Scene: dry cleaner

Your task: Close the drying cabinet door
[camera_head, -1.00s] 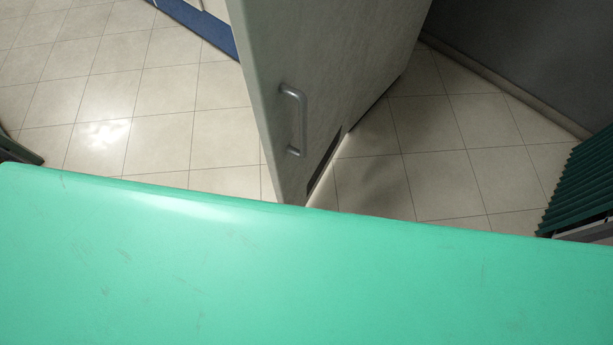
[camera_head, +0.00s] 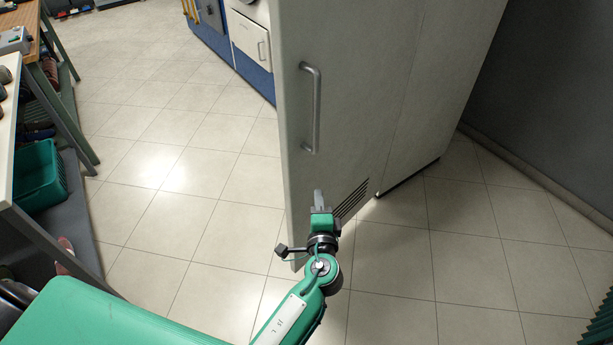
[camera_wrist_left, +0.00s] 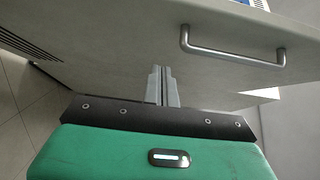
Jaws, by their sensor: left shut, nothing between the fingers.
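The drying cabinet door (camera_head: 355,70) is a tall pale grey panel in the head view, with its left edge standing out over the floor. A silver bar handle (camera_head: 317,108) is near that edge, and a dark vent grille (camera_head: 350,200) is low on it. My left gripper (camera_head: 319,194) is shut and empty, below the handle and in front of the panel. In the left wrist view the shut fingers (camera_wrist_left: 163,72) point at the door face (camera_wrist_left: 95,55), to the left of the handle (camera_wrist_left: 232,56). Whether the fingertips touch the door cannot be told. My right gripper is out of view.
Tiled floor (camera_head: 185,205) is clear left of the door. A table and shelf with a green basket (camera_head: 40,175) stand at the left. White and blue machines (camera_head: 250,42) are behind the door. A dark grey wall (camera_head: 560,90) is at the right.

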